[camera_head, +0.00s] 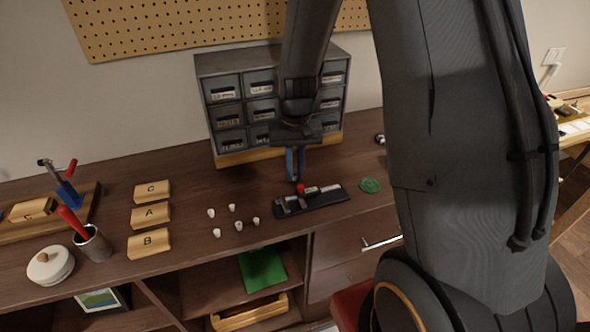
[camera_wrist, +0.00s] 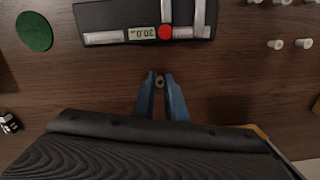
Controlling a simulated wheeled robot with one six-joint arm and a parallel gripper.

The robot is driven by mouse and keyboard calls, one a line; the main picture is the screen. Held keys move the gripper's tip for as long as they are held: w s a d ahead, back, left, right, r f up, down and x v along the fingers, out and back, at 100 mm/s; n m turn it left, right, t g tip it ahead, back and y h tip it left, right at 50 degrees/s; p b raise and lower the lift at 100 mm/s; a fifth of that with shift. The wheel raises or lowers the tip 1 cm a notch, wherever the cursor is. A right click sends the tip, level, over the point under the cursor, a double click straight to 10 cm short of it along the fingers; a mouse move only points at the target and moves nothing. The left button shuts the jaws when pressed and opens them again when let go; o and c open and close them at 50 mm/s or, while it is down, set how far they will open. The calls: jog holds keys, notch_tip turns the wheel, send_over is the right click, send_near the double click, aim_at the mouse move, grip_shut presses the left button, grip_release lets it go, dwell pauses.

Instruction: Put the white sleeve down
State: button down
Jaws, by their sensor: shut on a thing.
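My gripper (camera_head: 295,178) points down over the table, just behind the black caliper tray. In the wrist view my gripper's blue fingers (camera_wrist: 160,78) are shut on a small pale sleeve (camera_wrist: 159,82), seen end-on with a dark hole. In the head view the held sleeve is too small or hidden to make out. Several loose white sleeves (camera_head: 238,225) stand on the table left of the tray; they also show at the upper right of the wrist view (camera_wrist: 277,44).
A digital caliper lies on a black tray (camera_head: 318,203), close by my fingers. A green pad (camera_head: 370,185) is right of it. A drawer cabinet (camera_head: 230,92) stands behind. Wooden blocks C, A and B (camera_head: 150,214) are at left. Bare wood lies between the tray and cabinet.

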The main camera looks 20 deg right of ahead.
jog(key=c, duration=1.8)
grip_release()
jog(key=shift+f, duration=0.1)
